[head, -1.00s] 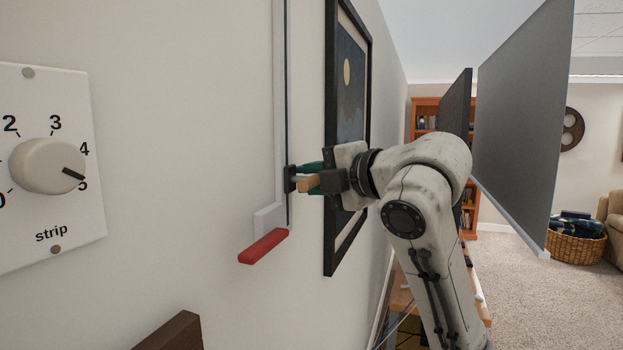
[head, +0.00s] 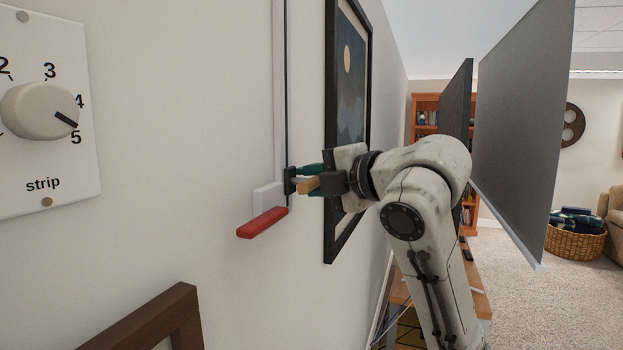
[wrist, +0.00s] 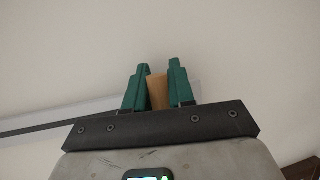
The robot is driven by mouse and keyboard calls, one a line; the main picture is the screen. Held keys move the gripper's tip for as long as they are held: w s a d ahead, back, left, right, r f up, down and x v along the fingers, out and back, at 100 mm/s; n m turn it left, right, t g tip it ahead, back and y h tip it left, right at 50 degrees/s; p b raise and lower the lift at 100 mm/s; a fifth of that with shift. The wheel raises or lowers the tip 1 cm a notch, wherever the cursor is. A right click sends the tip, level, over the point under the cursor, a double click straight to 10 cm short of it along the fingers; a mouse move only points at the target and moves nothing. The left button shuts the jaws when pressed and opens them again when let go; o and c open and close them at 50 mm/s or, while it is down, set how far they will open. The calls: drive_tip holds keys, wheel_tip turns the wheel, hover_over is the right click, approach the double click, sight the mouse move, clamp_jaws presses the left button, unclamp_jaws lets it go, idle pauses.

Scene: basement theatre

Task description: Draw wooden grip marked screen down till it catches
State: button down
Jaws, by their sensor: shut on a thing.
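The wooden grip (head: 308,185) is a short light-brown bar at a dark slider on the wall rail (head: 279,90). My gripper (head: 306,178) is shut on it; in the wrist view, the grip (wrist: 158,92) stands between the green fingers of my gripper (wrist: 157,80). The slider is just above a pale block (head: 267,197) with a red lever (head: 263,222) at the rail's lower end. A gap to the red lever shows. A large grey panel (head: 520,130), perhaps the screen, hangs at the right; no marking is readable on it.
A dial plate marked "strip" (head: 45,184) is on the wall at left. A framed picture (head: 349,110) hangs close behind my gripper. A brown frame (head: 150,318) juts in at lower left. A wicker basket (head: 575,243) stands on open carpet (head: 530,300).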

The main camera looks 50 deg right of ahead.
drive_tip(key=c, duration=1.1)
unclamp_jaws()
drive_tip(key=shift+o, duration=0.2)
drive_tip(key=s+r+b, duration=0.2)
drive_tip(key=s+b, duration=0.3)
drive_tip(key=s, duration=0.5)
drive_tip(key=shift+s+a+b, duration=0.25)
drive_tip(key=shift+s+b, duration=0.05)
drive_tip(key=shift+s, duration=0.05)
